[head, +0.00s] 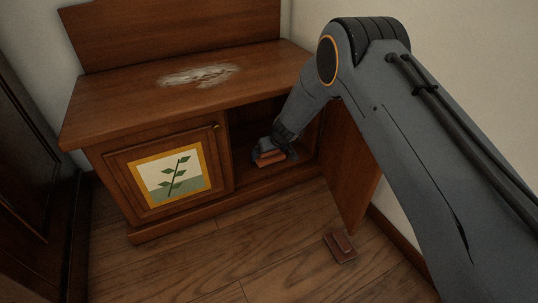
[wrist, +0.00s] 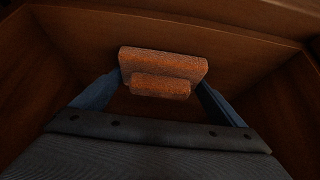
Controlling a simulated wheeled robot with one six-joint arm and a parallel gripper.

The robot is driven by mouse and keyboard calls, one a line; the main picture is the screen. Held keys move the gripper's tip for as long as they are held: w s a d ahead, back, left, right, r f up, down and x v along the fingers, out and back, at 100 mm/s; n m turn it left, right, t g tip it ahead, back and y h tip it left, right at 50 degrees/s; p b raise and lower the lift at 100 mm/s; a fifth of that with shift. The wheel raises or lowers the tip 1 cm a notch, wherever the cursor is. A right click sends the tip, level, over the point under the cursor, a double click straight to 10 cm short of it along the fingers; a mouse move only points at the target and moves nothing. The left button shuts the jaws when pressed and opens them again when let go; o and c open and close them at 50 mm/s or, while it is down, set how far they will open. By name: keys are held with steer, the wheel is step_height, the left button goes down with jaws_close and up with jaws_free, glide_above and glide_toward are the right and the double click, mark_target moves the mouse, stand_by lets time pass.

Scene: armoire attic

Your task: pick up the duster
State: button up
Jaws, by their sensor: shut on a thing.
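A duster (head: 270,158), an orange-brown block with a smaller raised block on it, is inside the open right compartment of the wooden cabinet. My gripper (head: 272,150) reaches into that compartment and is shut on it. In the wrist view the duster (wrist: 163,66) spans between the two blue-grey fingertips (wrist: 160,88), with its rough orange face showing. I cannot tell whether it still touches the compartment floor. A similar reddish-brown block with a raised part (head: 340,246) lies on the floorboards by the open door.
The cabinet (head: 120,110) has a pale smudge (head: 199,75) on its top. Its left door (head: 170,170) is shut and carries a plant picture. The right door (head: 350,165) stands open beside my arm. Compartment walls (wrist: 285,95) are close around my gripper.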

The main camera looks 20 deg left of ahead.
mark_target(272, 158)
steer(key=shift+r, duration=0.1)
step_height(272, 158, up, 4)
steer(key=p, duration=0.3)
steer(key=shift+s+d+f, duration=0.3)
steer(key=shift+s+d+b, duration=0.35)
steer(key=shift+s+d, duration=0.25)
steer(key=shift+d, duration=0.2)
steer(key=shift+s+d+f+b, duration=0.1)
steer(key=shift+s+d+b, duration=0.8)
steer(key=shift+d+b, duration=0.2)
steer(key=s+d+b, duration=0.2)
steer(key=s+d, duration=0.6)
steer(key=d, duration=0.1)
steer(key=shift+d, duration=0.15)
